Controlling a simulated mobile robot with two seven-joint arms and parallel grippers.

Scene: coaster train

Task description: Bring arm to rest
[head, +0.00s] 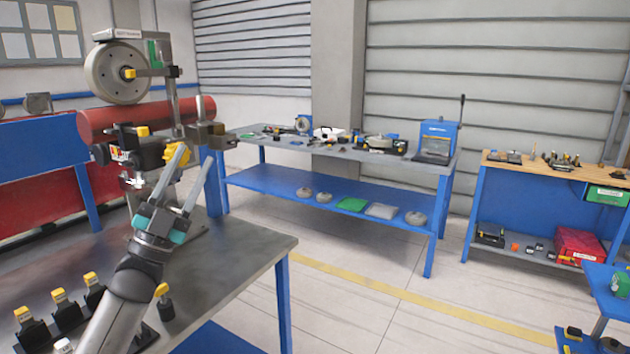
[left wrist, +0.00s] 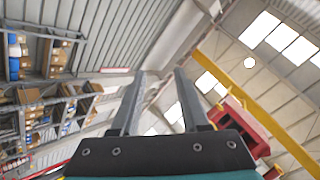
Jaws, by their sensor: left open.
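My left gripper (head: 177,180) is raised above the near metal table in the head view, its two grey fingers pointing up and spread apart. Nothing is between the fingers. In the left wrist view the open fingers (left wrist: 160,100) point up toward the ceiling and roof windows, with only air between them. My left arm comes in from the bottom left over the table. My right gripper is not in view.
The near metal table (head: 235,255) holds several black blocks with yellow tops (head: 65,310). A machine with a round wheel (head: 117,73) and a red cylinder (head: 110,120) stands behind the gripper. A blue workbench (head: 330,190) stands farther back. Open floor (head: 350,300) lies to the right.

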